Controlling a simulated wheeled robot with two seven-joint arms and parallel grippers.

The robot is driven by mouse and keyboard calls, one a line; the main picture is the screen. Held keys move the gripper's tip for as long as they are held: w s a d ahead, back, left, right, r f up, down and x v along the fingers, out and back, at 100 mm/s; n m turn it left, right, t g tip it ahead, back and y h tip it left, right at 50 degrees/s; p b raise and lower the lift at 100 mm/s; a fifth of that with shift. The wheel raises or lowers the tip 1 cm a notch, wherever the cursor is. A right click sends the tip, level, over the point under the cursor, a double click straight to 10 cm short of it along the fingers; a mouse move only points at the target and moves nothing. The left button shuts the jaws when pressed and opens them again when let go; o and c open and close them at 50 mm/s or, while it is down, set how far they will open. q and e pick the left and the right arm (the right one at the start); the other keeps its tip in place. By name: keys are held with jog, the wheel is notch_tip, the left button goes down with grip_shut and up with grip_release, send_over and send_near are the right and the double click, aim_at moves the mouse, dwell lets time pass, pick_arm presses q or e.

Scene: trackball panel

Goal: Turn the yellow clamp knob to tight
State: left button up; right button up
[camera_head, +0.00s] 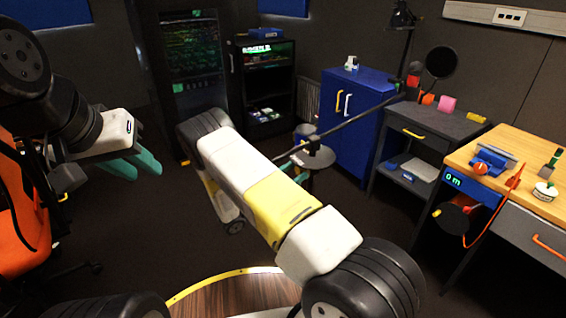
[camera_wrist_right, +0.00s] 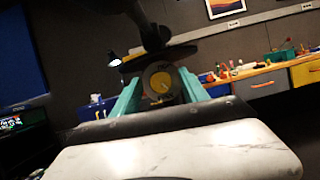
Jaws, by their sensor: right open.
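My right gripper (camera_wrist_right: 158,77) is open. Its two teal fingers stand on either side of the knob in the picture, and I see no contact. How far the knob is beyond the fingertips is hard to tell.
A black boom (camera_head: 350,121) runs from near the grey side table (camera_head: 440,122) toward a round-topped stand (camera_head: 325,158). A blue cabinet (camera_head: 358,125) stands behind. A wooden-topped workbench (camera_head: 520,150) is at the right. An orange chair (camera_head: 22,200) is at the left.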

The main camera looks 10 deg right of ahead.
grip_shut()
jog(key=shift+n+t, duration=0.4)
jog(key=n+t+y, duration=0.1)
jog(key=n, duration=0.2)
jog(key=shift+s+n+t, duration=0.1)
jog(key=shift+n+t, duration=0.2)
jog(key=shift+t, duration=0.1)
jog(key=shift+n+t+y, duration=0.45)
jog(key=shift+n+t, duration=0.05)
jog(key=shift+n, duration=0.85)
jog(key=shift+n+t+y, duration=0.45)
jog(key=shift+n+t, duration=0.05)
jog(key=shift+n, duration=1.15)
grip_release()
